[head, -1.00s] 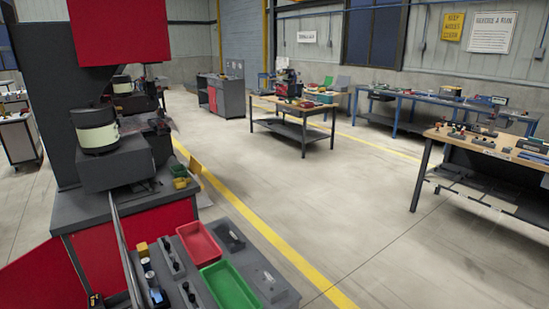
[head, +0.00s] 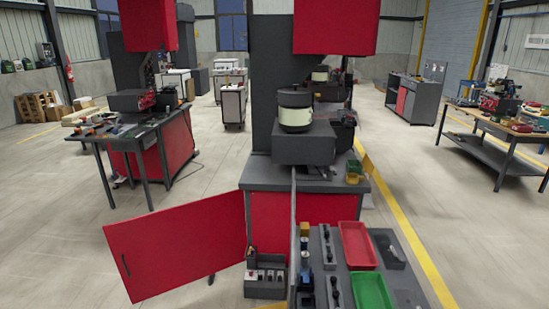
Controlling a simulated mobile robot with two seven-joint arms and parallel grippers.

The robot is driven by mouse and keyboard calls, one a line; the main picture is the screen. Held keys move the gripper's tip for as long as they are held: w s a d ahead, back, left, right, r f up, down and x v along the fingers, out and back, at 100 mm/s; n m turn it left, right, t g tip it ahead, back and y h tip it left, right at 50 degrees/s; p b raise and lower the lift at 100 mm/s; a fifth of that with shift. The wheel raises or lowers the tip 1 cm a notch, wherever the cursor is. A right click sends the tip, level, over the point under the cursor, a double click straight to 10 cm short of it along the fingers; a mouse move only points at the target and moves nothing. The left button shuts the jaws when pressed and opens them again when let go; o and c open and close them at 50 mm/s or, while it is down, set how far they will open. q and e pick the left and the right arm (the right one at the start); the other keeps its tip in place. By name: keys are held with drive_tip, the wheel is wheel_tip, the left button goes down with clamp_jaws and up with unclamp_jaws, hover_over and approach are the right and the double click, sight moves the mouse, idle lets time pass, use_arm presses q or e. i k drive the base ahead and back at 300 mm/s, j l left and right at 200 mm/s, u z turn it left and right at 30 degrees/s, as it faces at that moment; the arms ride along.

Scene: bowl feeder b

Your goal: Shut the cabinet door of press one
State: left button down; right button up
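A press (head: 263,85) stands at the centre of the head view, with a red upper housing and a bowl feeder (head: 295,110) on its bench. I cannot read any label that names it press one. A red cabinet door (head: 175,246) stands wide open at the left of the press's red cabinet base (head: 270,215). Its right edge is at the cabinet, and its free edge with a dark vertical handle (head: 125,264) points left. Neither of my grippers is in view.
A dark box (head: 265,288) with small parts stands just right of the open door. A cart top with a red tray (head: 357,245) and a green tray (head: 372,292) is in front at the right. Floor left of the door is clear. Another press table (head: 130,135) stands behind it.

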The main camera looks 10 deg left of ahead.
sight(157, 253)
drive_tip(key=i+u, duration=0.1)
drive_tip(key=u, duration=0.35)
drive_tip(key=i+u, duration=0.1)
drive_tip(key=u, duration=0.3)
drive_tip(key=i+u, duration=0.1)
drive_tip(key=u, duration=0.35)
drive_tip(key=j, duration=0.6)
drive_tip(key=i+j+z, duration=0.1)
drive_tip(key=j, duration=0.25)
drive_tip(key=i+j+z, duration=0.1)
drive_tip(key=j, duration=0.25)
drive_tip(key=i+j+z, duration=0.1)
drive_tip(key=j, duration=0.25)
